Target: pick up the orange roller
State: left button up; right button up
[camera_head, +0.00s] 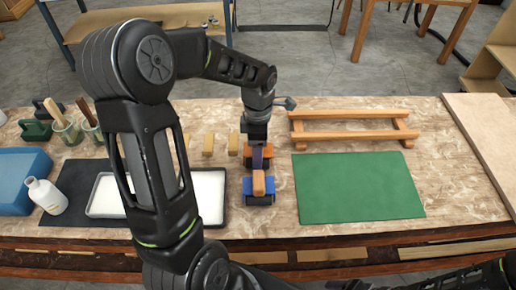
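The orange roller (259,164) stands on the marbled worktop near the middle, just behind a blue roller (249,186) with a wooden handle. My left gripper (257,146) points straight down at the orange roller from above, and its fingers overlap the roller's upper part. The gripper hides much of the roller, so I cannot tell whether the fingers are closed on it. My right gripper is out of view; only part of that arm shows at the bottom right.
A green mat (358,188) lies right of the rollers, with a wooden frame (352,137) behind it. A white-filled tray (212,222), small wooden blocks (208,145), a white bottle (47,196) and a blue box (20,178) are to the left. A board (490,135) lies at far right.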

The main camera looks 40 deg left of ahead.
pick_arm(q)
notch_tip(320, 180, up, 10)
jog(key=shift+b, duration=0.45)
dwell(0.4)
